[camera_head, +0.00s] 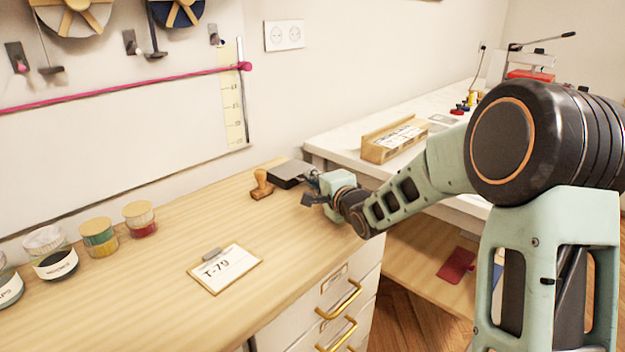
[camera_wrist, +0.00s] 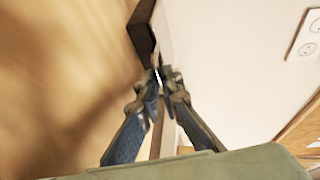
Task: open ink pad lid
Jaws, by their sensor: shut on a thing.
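The ink pad (camera_head: 284,182) is a dark flat box with a grey top. It lies at the far right end of the wooden desk, beside the wooden stamp. My gripper (camera_head: 309,184) is low over the desk at the pad's right side, its fingers reaching to the pad's edge. In the wrist view my gripper (camera_wrist: 165,75) has its fingertips closed together at the pad's dark edge (camera_wrist: 143,32), shut on the lid. The fingers hide the gripped part, and I cannot tell how far the lid is raised.
A wooden stamp (camera_head: 262,186) stands left of the pad. A clipboard (camera_head: 224,268) marked T-79 lies nearer on the desk (camera_head: 150,300). Several jars (camera_head: 99,237) line the left back. A white table (camera_head: 345,146) with a wooden box (camera_head: 393,140) stands beyond my arm.

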